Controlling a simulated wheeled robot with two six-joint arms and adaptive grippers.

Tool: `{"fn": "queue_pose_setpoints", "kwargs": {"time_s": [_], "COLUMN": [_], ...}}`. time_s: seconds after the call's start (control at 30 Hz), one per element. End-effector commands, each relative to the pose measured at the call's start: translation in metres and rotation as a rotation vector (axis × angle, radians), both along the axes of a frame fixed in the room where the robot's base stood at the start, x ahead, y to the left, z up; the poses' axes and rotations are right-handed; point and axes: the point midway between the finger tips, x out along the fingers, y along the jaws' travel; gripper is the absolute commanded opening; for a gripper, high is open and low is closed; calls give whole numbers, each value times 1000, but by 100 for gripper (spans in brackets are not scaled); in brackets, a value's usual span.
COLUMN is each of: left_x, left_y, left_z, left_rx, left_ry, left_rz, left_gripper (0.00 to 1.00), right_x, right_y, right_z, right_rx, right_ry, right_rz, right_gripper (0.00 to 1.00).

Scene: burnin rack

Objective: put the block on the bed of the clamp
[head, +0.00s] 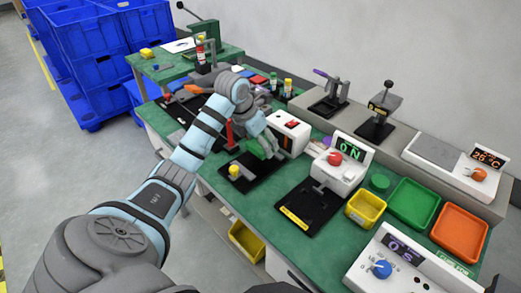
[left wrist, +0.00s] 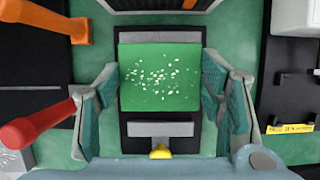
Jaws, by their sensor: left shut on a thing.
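The block (left wrist: 160,77) is green with pale speckles on its top. My left gripper (left wrist: 160,95) is shut on it, with a finger along its left and right sides. In the head view the gripper (head: 262,138) is low over the bench, and the green block (head: 260,149) partly shows beneath it. Below the block is the clamp (head: 262,178), with a black base, a grey bar (left wrist: 160,129) and a yellow knob (head: 234,170). The block covers part of the base; I cannot tell whether it touches the bed. My right gripper is not in view.
A red handle (left wrist: 40,125) lies close to the left finger in the wrist view. A white box with a red switch (head: 291,131) stands just right of the gripper. A unit with an ON display (head: 342,160), a yellow bin (head: 365,209) and green and orange trays (head: 460,232) stand farther right.

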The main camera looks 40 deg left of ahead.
Motion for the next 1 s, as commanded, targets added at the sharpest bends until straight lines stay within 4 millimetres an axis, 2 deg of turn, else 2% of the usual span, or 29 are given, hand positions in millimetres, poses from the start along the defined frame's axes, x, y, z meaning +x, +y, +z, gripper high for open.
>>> {"fn": "queue_pose_setpoints", "kwargs": {"time_s": [0.1, 0.2, 0.53, 0.57, 0.67, 1.0], "left_x": [-1, -1, -1, -1, -1, -1], "left_y": [0, 0, 0, 0, 0, 0], "left_z": [-22, -40, -43, -43, -43, -41], "left_rx": [-1, 0, 1, 1, 1, 1], "left_ry": [4, 3, 1, 1, 1, 0], "left_rz": [0, 0, 0, 0, 0, -1], "left_gripper": [33, 33, 33, 65, 81, 82], "right_x": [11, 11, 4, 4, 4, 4], "right_y": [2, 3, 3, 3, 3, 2], "right_z": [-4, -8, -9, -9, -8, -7], "right_rx": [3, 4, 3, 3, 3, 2], "right_ry": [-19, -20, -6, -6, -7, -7], "right_rz": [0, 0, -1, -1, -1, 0], "right_gripper": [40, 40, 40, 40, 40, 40]}}
